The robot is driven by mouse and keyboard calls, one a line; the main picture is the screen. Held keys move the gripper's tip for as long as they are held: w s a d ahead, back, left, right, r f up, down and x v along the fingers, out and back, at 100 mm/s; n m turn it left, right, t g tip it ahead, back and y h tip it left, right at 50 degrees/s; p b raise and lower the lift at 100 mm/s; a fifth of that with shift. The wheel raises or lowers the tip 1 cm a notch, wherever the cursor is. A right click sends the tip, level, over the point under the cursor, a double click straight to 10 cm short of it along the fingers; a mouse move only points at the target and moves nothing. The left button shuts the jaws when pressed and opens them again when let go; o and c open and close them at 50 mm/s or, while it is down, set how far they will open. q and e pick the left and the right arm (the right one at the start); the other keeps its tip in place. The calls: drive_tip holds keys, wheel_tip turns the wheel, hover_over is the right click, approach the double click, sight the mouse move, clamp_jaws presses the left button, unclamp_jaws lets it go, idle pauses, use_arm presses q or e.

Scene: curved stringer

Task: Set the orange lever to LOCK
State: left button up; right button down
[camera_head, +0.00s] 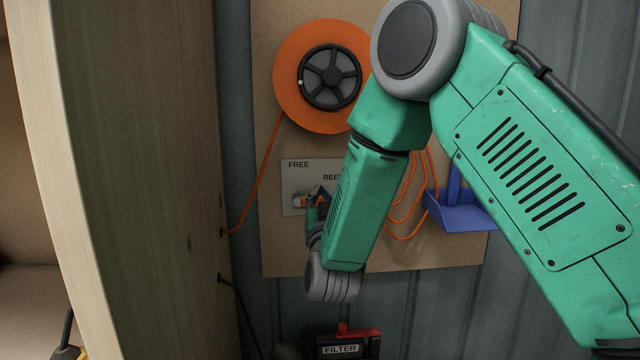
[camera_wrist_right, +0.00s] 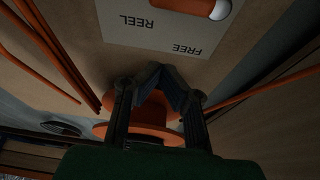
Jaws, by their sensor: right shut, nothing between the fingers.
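The label plate (camera_head: 296,177) on the board reads FREE at its left, with REEL partly covered by my right arm. No LOCK marking shows; the plate's right part is hidden. A small orange piece with a whitish end (camera_head: 299,201), apparently the lever, shows low on the plate, just left of my right gripper (camera_head: 318,191). In the right wrist view the orange lever with its pale rounded end (camera_wrist_right: 219,10) is cut by the top edge. There my right gripper (camera_wrist_right: 158,72) is shut and empty, its fingertips apart from the lever in the picture. My left gripper is not in view.
An orange reel (camera_head: 295,77) with a black hub hangs above the plate. Its orange cord runs down left and right. A wooden panel (camera_head: 140,180) stands left.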

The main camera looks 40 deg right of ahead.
drive_tip(key=s, duration=0.1)
drive_tip(key=s+f, duration=0.1)
drive_tip(key=s+a, duration=0.1)
drive_tip(key=shift+s+f, duration=0.2)
drive_tip(key=shift+f, duration=0.1)
drive_tip(key=shift+a, duration=0.15)
drive_tip(key=shift+a+r, duration=0.1)
drive_tip(key=shift+a, duration=0.1)
